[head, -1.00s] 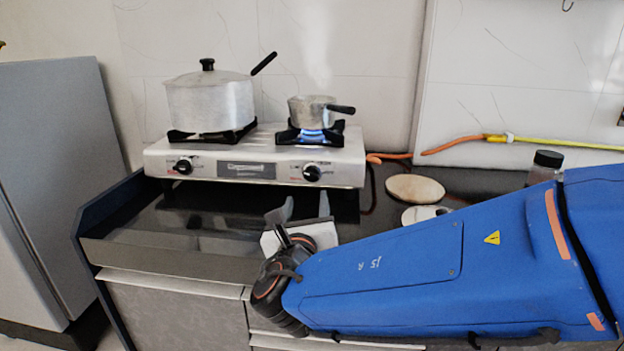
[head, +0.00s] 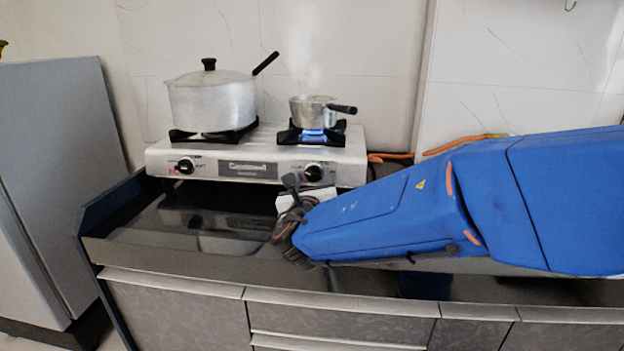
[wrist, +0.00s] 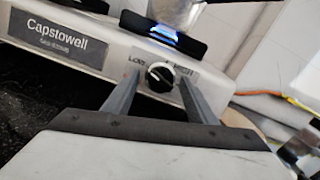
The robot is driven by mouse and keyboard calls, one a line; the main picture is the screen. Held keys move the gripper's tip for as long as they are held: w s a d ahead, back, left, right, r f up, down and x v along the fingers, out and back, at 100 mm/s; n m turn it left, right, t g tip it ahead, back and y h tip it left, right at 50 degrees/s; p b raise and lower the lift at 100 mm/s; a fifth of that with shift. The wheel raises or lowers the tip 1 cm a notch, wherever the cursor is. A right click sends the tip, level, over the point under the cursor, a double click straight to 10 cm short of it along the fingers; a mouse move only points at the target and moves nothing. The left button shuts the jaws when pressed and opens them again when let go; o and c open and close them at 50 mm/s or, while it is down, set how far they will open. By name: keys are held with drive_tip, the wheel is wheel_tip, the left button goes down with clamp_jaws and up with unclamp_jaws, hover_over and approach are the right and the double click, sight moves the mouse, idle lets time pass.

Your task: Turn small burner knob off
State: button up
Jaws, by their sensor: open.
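The small burner's knob (head: 313,172) is a black dial on the right of the stove's front panel. In the wrist view the same knob (wrist: 160,76) sits between and just beyond my two fingertips, with a pale mark on its face. A blue flame (head: 313,137) burns under the small pot (head: 314,112). My gripper (wrist: 152,90) is open, with one finger on each side of the knob in the picture. I cannot tell whether the fingers touch it. In the head view my wrist hides most of the fingers.
A second knob (head: 185,165) is on the left of the stove (head: 248,168). A large lidded pot (head: 211,98) stands on the left burner. The dark counter front left of my gripper is clear.

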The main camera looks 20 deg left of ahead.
drive_tip(key=c, duration=1.1)
drive_tip(key=shift+o, duration=0.2)
